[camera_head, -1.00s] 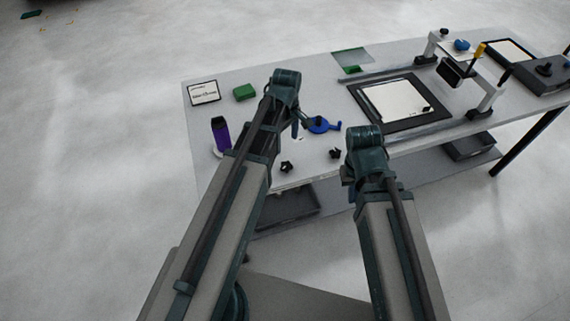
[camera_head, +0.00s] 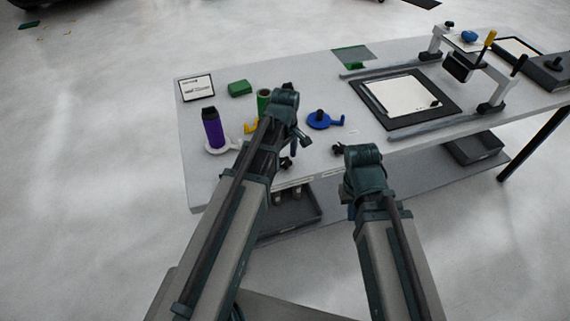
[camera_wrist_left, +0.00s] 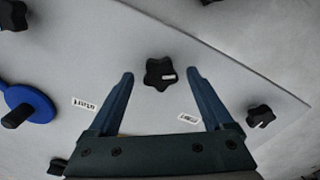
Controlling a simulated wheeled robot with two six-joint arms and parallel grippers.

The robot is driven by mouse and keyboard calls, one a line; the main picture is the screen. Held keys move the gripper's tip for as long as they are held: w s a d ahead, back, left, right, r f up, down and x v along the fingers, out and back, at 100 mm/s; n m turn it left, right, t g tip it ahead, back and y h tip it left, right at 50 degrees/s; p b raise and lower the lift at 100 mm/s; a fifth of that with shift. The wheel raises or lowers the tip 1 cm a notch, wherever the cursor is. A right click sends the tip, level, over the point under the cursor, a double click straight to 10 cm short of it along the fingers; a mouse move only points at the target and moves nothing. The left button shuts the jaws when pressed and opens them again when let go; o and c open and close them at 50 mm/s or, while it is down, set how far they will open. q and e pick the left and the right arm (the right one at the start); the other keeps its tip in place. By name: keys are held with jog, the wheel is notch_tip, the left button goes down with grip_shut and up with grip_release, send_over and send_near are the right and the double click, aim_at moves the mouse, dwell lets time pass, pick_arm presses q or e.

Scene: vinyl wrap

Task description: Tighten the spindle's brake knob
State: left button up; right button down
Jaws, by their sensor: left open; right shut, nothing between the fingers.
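My left gripper (camera_wrist_left: 160,75) is open and empty, pointing down above the table. A black star-shaped knob (camera_wrist_left: 159,73) appears between its fingertips in the left wrist view; I see no contact. Another black star knob (camera_wrist_left: 260,115) lies to the right of the fingers.
A purple roll (camera_head: 212,128) stands on a white base, and a green roll (camera_head: 263,100) stands by a yellow base, partly behind my left arm. A green block (camera_head: 240,88) and a sign (camera_head: 196,88) lie at back left. A framed sheet (camera_head: 405,95) lies right.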

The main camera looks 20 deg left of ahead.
pick_arm(q)
jog(key=shift+f, duration=0.15)
grip_shut()
dwell(0.4)
jog(key=shift+m, duration=0.3)
jog(key=m, duration=2.3)
jog(key=shift+m, duration=0.3)
